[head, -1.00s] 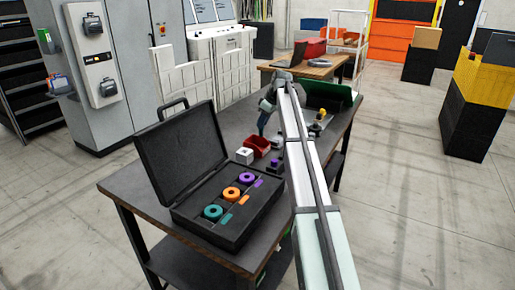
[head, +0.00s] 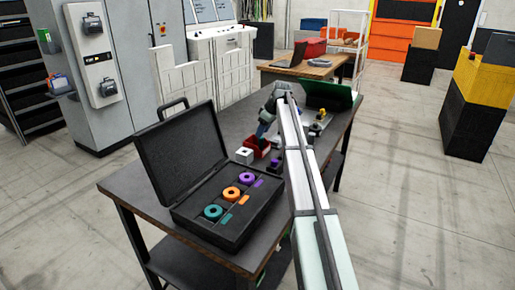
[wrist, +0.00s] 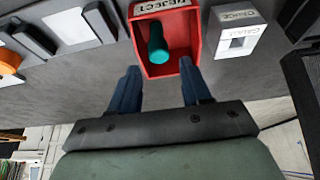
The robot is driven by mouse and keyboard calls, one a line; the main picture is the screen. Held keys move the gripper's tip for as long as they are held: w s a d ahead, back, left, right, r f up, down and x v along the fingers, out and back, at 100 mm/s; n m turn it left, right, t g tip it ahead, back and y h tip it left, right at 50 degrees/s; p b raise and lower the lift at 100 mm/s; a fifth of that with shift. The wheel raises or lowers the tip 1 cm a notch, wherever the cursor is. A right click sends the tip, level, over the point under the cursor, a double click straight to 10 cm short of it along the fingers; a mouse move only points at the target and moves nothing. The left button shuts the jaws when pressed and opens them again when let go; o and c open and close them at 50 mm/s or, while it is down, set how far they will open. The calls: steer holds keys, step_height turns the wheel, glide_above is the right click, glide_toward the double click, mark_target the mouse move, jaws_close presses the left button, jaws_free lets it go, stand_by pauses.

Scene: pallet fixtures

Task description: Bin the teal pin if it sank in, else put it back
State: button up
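The teal pin (wrist: 157,43) is inside the red bin marked REJECT (wrist: 190,78) in the wrist view. It looks tilted, with its round end toward my camera. My gripper (wrist: 160,68) is open, its two blue fingers spread apart at the near edge of the bin, with nothing between them. In the head view my gripper (head: 263,131) is low over the red bin (head: 261,153) and hides part of it. The pin cannot be made out there.
A white gauge block (wrist: 235,40) with a square hole stands right of the bin. An open black case (head: 247,225) holds teal, orange and purple rings and small bars at the near end of the table (head: 125,187). Other fixtures stand behind my arm.

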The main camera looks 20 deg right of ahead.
steer(key=shift+o, duration=0.5)
steer(key=v, duration=1.4)
